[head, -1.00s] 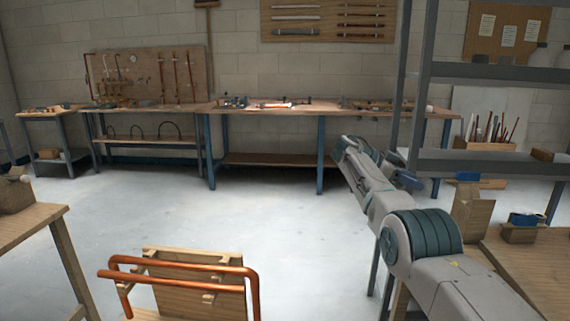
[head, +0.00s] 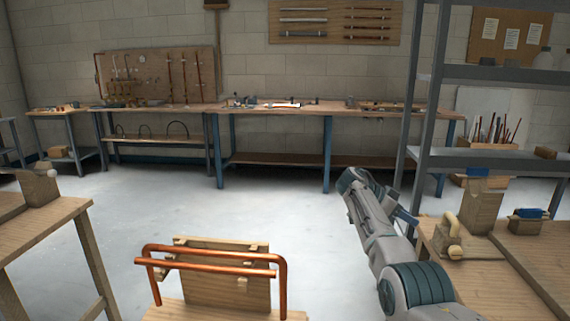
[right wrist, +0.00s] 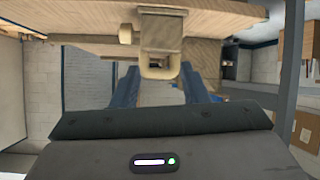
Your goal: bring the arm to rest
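My right arm (head: 380,240) reaches forward from the lower right in the head view, over open floor left of the right-hand bench. My right gripper (head: 406,214) shows only as a small dark blue part behind the forearm. In the right wrist view its two blue fingers (right wrist: 160,88) stand apart with nothing seen held between them. A wooden block with a pale loop-shaped piece (right wrist: 160,65) shows beyond the fingers; they look apart from it. My left gripper is not in view.
A wooden stand with bent copper pipe (head: 215,262) is at front centre. The right-hand bench (head: 500,262) carries a pale curved fitting (head: 452,238) and wooden blocks. A metal shelf (head: 424,150) stands behind it. A left bench (head: 40,235) is near. The middle floor is clear.

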